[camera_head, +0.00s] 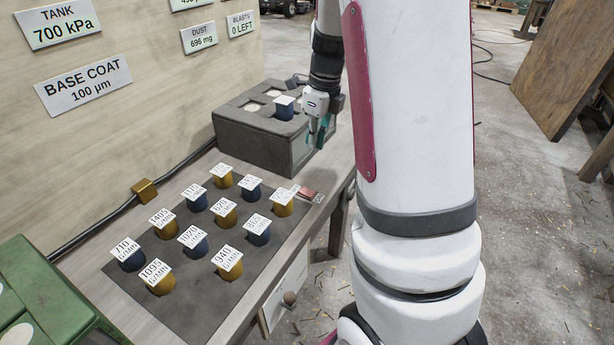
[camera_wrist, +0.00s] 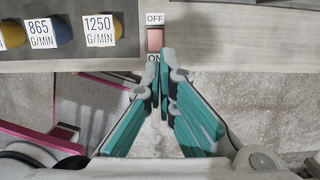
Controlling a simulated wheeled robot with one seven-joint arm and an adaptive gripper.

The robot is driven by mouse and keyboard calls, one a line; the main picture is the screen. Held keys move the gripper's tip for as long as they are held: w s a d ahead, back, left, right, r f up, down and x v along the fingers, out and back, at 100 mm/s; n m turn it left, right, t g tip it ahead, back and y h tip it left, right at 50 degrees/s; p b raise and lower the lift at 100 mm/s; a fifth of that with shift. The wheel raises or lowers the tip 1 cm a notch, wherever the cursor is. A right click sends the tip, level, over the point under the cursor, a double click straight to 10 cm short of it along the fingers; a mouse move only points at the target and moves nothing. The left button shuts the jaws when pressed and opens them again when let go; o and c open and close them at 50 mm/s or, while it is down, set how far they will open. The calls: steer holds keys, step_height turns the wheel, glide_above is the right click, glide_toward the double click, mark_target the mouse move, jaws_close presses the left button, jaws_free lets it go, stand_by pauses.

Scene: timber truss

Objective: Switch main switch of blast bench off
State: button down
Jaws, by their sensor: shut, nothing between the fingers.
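The main switch is a small red rocker on the front edge of the bench; it shows in the head view (camera_head: 307,193) and at the top middle of the wrist view (camera_wrist: 155,40). In the wrist view an OFF label (camera_wrist: 155,18) sits above it and an ON label (camera_wrist: 153,57) below it. My gripper (camera_wrist: 161,68) is shut and empty, its teal fingertips just below the rocker in that view, partly covering the ON label. In the head view my gripper (camera_head: 318,138) appears above and behind the switch, beside the grey block. Contact cannot be told. Which side of the rocker is pressed is unclear.
A dark mat (camera_head: 205,282) on the bench (camera_head: 335,165) holds several blue and ochre labelled nozzles. A grey block (camera_head: 255,135) with sockets holds a blue nozzle (camera_head: 285,107). A green crate (camera_head: 50,285) stands at lower left. A wooden panel (camera_head: 565,70) leans at right.

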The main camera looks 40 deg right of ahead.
mark_target(304, 188)
steer(key=f+b, duration=0.1)
steer(key=f, duration=0.3)
steer(key=w+f+b, duration=0.1)
steer(key=f+b, duration=0.1)
steer(key=f, duration=0.3)
steer(key=w+f+b, duration=0.1)
steer(key=f, duration=0.4)
steer(key=shift+a+b, duration=0.3)
steer(key=shift+a, duration=0.05)
steer(key=shift+p, duration=0.75)
steer(key=shift+a+g+p, duration=0.1)
steer(key=shift+g+p, duration=0.3)
steer(key=shift+p, duration=0.1)
steer(key=p, duration=0.1)
steer(key=g+p, duration=0.1)
steer(key=p, duration=0.1)
steer(key=shift+w+a+f+g+h, duration=0.1)
steer(key=shift+w+f+g+h, duration=0.05)
steer(key=shift+f+g+h, duration=0.2)
steer(key=shift+w+f+p, duration=0.1)
steer(key=shift+f+p, duration=0.05)
steer(key=shift+p, duration=0.25)
steer(key=shift+a+f, duration=0.1)
